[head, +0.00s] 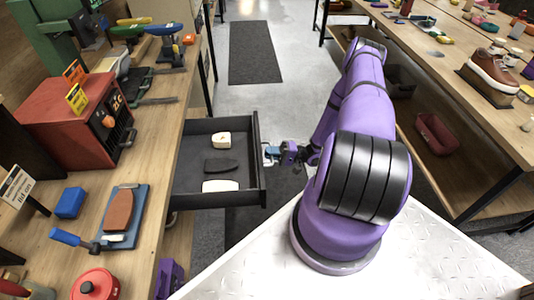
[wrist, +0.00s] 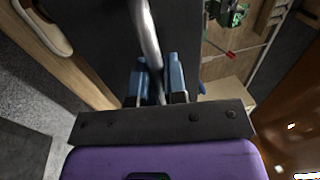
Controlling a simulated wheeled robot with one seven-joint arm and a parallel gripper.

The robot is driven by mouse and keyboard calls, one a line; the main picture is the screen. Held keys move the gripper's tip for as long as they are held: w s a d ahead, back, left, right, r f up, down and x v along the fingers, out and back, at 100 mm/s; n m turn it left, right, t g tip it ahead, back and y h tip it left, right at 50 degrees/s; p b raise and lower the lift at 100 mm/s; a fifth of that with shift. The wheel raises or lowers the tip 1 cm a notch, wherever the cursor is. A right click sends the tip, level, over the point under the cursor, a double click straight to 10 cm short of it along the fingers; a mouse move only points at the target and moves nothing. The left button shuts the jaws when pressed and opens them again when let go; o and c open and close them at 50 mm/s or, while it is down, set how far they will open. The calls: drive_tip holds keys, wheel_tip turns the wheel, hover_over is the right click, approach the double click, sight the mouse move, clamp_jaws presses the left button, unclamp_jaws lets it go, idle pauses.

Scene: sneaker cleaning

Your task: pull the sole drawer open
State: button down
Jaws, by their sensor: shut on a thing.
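The sole drawer (head: 190,200) is a dark grey drawer pulled out from under the left workbench, standing well open. Inside it lie a dark sole (head: 221,165) and two pale pieces, one at the back (head: 221,139) and one at the front (head: 220,186). My gripper (head: 271,153) is at the drawer's front panel, on its right side. In the wrist view my gripper's blue fingers (wrist: 161,82) are shut around a silver bar handle (wrist: 147,35). The dark drawer front (wrist: 98,40) fills the area behind the handle.
The left workbench (head: 168,122) carries a red machine (head: 78,118), a blue block (head: 69,203) and a brown sole on a blue board (head: 118,213). A second bench (head: 480,110) runs along the right. The aisle floor (head: 222,70) beyond is clear around a dark mat (head: 255,52).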

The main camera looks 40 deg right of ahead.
drive_tip(key=c, duration=1.2)
unclamp_jaws()
drive_tip(key=v, duration=1)
drive_tip(key=shift+s+d, duration=0.25)
drive_tip(key=shift+d, duration=0.05)
drive_tip(key=shift+f, duration=0.1)
